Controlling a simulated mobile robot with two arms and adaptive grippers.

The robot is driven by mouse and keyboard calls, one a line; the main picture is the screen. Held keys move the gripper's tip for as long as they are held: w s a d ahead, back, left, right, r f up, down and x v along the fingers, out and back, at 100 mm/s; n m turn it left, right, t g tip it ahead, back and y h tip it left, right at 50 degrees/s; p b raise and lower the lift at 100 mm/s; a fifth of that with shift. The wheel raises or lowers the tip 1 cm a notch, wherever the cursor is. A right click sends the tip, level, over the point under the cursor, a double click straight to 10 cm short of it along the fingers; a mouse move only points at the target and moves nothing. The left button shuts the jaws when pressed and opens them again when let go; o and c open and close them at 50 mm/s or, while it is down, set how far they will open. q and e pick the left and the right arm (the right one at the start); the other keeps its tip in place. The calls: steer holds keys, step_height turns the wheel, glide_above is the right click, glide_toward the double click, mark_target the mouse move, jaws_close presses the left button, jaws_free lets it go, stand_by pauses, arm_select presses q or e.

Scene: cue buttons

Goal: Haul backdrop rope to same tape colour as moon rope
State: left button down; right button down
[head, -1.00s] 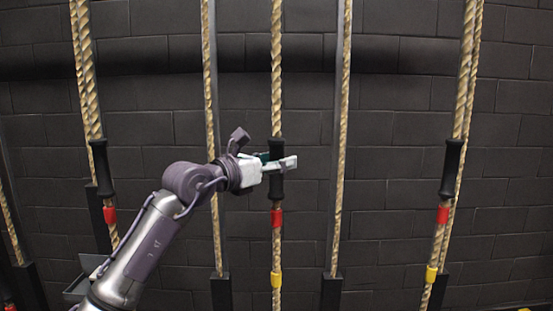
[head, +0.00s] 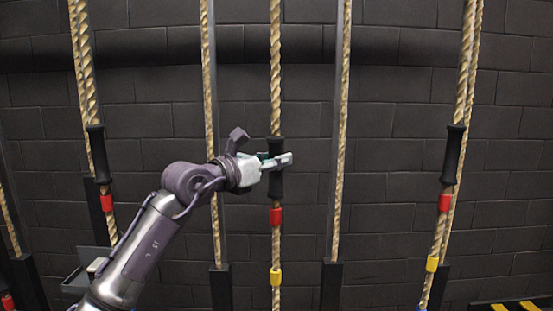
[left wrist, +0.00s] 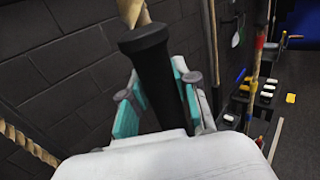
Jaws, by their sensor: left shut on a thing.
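My left gripper (head: 278,162) is shut on the black sleeve (head: 276,186) of the middle rope (head: 275,70). Below that sleeve the middle rope carries red tape (head: 276,216), then yellow tape (head: 276,277). The left wrist view shows the black sleeve (left wrist: 155,70) upright between the teal finger pads. A right rope (head: 466,70) has a black sleeve (head: 453,155), red tape (head: 445,203) and yellow tape (head: 432,263). A left rope (head: 82,70) has a black sleeve (head: 97,155) with red tape (head: 107,202) below. No label shows which rope is the moon or backdrop. My right gripper is out of view.
Plain rope runs (head: 209,100) (head: 342,120) flank the middle rope, beside dark posts (head: 332,285). A dark block wall (head: 390,130) stands behind. Yellow-and-black striping (head: 515,306) lies at lower right. The left wrist view shows a dark rack (left wrist: 243,100) with coloured pieces.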

mark_target(273, 281)
arm_select(q)
step_height(273, 281, down, 31)
steer(key=b, duration=2)
steer(key=shift+f, duration=0.2)
steer(key=shift+r, duration=0.1)
steer(key=c, duration=0.8)
jaws_free()
steer(key=shift+c, duration=0.2)
steer(key=shift+s+a, duration=0.1)
steer(key=v, duration=1.1)
steer(key=shift+s+a, duration=0.25)
steer(key=shift+s, duration=0.05)
